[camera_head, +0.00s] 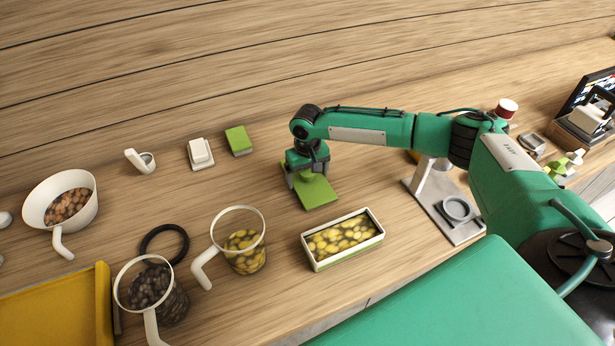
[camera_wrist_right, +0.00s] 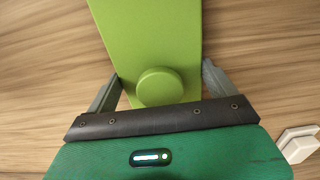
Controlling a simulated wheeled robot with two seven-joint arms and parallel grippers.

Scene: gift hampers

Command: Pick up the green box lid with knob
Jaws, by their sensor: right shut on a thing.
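The green box lid (camera_head: 318,194) is a flat green rectangle under my right gripper (camera_head: 307,174), behind the open box of yellow pieces. In the right wrist view, the lid (camera_wrist_right: 150,35) runs away from the gripper, and its round green knob (camera_wrist_right: 160,88) sits between the two grey fingers. My right gripper is shut on the lid at its knob end. In the head view the gripper hides the knob. I cannot tell whether the lid touches the table. My left gripper is not in view.
A white-rimmed box of yellow pieces (camera_head: 342,240) stands just in front of the lid. A smaller green block (camera_head: 239,140) and a white block (camera_head: 200,152) lie to the left. A jug of yellow pieces (camera_head: 243,256) is at front left, and a grey stand (camera_head: 447,215) to the right.

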